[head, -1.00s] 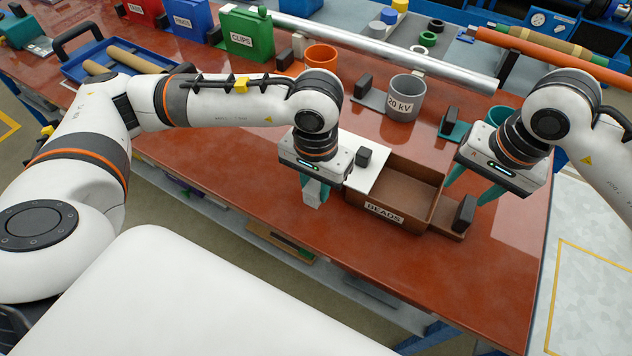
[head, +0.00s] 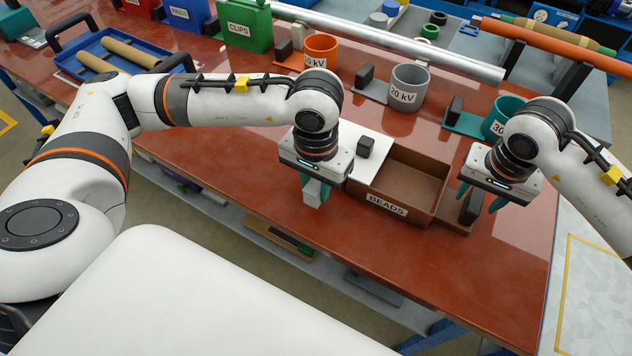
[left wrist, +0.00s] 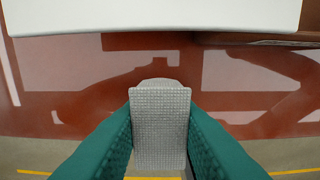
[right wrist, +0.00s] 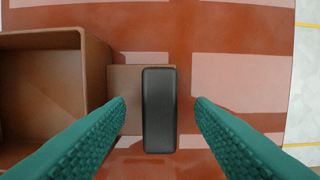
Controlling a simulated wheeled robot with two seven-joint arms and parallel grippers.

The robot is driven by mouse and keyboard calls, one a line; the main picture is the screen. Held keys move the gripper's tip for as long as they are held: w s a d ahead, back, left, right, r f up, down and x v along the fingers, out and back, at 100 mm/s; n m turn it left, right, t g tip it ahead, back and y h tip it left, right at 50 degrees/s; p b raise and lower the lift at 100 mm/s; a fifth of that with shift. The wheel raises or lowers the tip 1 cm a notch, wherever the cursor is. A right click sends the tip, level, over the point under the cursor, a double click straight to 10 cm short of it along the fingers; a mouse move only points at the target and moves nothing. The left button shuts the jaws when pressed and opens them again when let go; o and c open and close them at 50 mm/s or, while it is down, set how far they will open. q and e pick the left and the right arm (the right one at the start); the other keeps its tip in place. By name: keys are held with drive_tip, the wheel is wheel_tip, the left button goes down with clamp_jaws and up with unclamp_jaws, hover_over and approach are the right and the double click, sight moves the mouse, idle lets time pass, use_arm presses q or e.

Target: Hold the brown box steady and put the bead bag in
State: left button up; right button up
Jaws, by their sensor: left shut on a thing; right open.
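The brown box (head: 430,212), labelled BEADS, sits open on the red table, with bare brown inside visible. It also shows in the right wrist view (right wrist: 95,75). A black upright grip (head: 471,206) stands on a tab at its right side. My right gripper (head: 483,203) is open, its fingers on either side of that black grip (right wrist: 159,110), with gaps on both sides. My left gripper (head: 316,190) is shut on a grey, woven-textured bead bag (left wrist: 160,130), held to the left of the box. The bag is partly hidden by the fingers in the head view.
A white plate with a black knob (head: 366,147) lies at the box's left side. Behind stand orange, grey (head: 409,88) and teal (head: 497,119) cups with black-gripped tabs. A long metal tube (head: 400,46) lies farther back. The table in front of the box is clear.

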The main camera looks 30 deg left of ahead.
drive_tip(key=shift+w+f+b, duration=0.15)
drive_tip(key=shift+f+b, duration=0.15)
drive_tip(key=shift+f, duration=0.85)
clamp_jaws()
